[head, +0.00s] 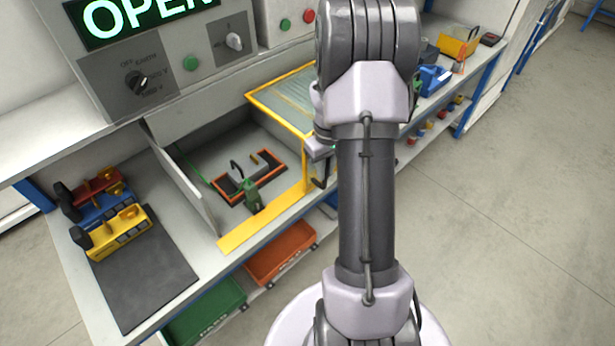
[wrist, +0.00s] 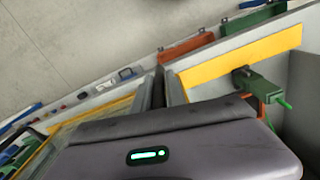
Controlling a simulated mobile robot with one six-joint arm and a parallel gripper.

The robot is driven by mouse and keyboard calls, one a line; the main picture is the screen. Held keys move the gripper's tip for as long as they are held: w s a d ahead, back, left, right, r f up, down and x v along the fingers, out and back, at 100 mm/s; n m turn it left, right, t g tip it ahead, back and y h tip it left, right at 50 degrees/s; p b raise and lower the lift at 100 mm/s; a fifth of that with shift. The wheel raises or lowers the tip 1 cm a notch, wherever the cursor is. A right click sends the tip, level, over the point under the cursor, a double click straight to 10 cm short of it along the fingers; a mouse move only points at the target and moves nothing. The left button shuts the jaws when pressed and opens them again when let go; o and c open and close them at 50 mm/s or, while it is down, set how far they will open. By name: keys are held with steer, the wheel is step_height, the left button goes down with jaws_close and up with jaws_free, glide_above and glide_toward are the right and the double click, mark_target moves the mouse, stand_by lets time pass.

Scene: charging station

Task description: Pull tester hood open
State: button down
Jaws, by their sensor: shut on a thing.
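The tester (head: 105,45) has a lit OPEN display. Its clear hood (head: 285,98) with a yellow frame stands on the right of the test bay, and the left part of the bay is uncovered. My gripper (head: 320,160) is at the hood's front edge, partly hidden by my arm, shut on the dark hood handle (head: 322,180).
A fixture (head: 270,182) with a green clamp (head: 251,195) sits in the bay behind a yellow front strip (head: 255,228). Green (head: 205,315) and orange (head: 280,252) bins sit below. The floor (head: 510,220) right is clear.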

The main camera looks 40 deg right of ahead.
steer(key=shift+d, duration=1.1)
steer(key=c, duration=1.4)
jaws_free()
step_height(320, 180, up, 18)
steer(key=p, duration=0.5)
steer(key=shift+f+p, duration=0.25)
steer(key=shift+p, duration=0.1)
steer(key=shift+w+a, duration=0.1)
